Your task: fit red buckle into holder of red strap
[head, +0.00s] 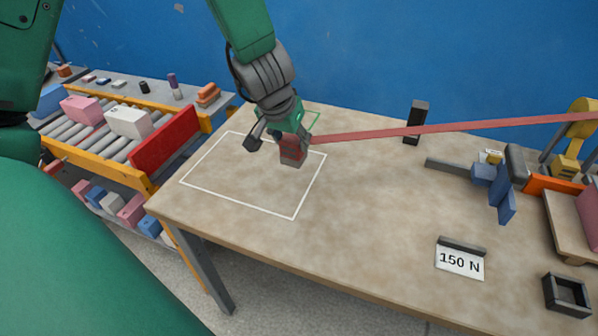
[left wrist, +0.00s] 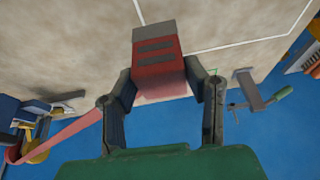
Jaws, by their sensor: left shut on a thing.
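My left gripper (head: 284,141) is shut on the red buckle (head: 292,149), above the far part of the table near a white outline. In the left wrist view the buckle (left wrist: 157,66) sits between both fingers of my left gripper (left wrist: 161,80), showing two dark slots and a grey end. The red strap (head: 430,129) runs taut from the buckle to a yellow reel (head: 578,125) at the right. A small black open square frame (head: 567,293) stands at the right front; I cannot tell whether it is the holder. My right gripper is not in view.
The table (head: 380,225) is mostly clear in the middle. A blue and grey clamp-like part (head: 492,180) and a 150 N sign (head: 460,260) are at right. A roller rack (head: 100,125) stands left.

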